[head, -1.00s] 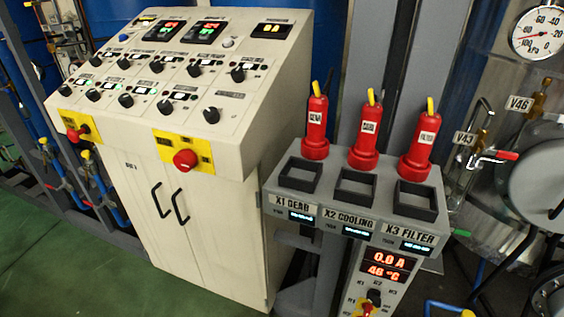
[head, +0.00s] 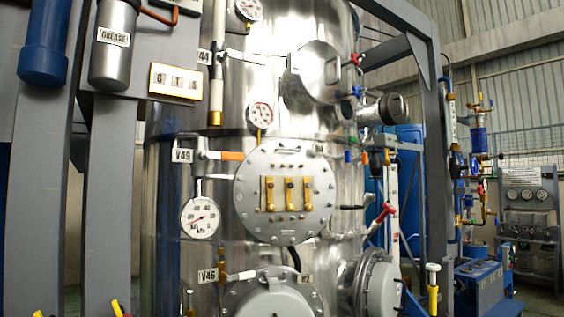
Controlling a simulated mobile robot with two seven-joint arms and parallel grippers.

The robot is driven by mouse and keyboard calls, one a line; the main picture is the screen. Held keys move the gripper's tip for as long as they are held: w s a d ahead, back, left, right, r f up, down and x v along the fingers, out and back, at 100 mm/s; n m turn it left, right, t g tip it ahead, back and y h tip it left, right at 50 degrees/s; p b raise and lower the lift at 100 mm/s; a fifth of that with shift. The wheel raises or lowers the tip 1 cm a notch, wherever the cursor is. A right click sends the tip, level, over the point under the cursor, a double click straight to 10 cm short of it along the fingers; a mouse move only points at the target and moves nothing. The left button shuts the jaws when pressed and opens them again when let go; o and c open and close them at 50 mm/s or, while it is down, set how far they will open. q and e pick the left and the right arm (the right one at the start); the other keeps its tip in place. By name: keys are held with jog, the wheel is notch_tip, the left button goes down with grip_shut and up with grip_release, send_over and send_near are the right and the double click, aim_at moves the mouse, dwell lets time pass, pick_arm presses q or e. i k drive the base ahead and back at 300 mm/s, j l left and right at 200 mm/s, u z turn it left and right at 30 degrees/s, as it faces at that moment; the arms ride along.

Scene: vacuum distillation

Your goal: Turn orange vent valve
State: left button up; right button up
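A valve with an orange lever handle (head: 231,156) sits on the front of the steel vessel, left of centre. Its lever points to the right, roughly level. A tag reading V49 (head: 182,155) is just left of it. A pressure gauge (head: 201,217) hangs on the thin pipe below this valve. Neither of my grippers is in view.
The tall steel vessel (head: 163,190) fills the middle, with a round bolted flange (head: 285,191) right of the valve. A grey post (head: 107,190) stands at the left. A grey canister (head: 113,45) labelled GREASE hangs above it. Blue equipment (head: 480,275) stands at the right.

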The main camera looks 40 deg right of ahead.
aim_at(227, 156)
jog(key=z, duration=0.8)
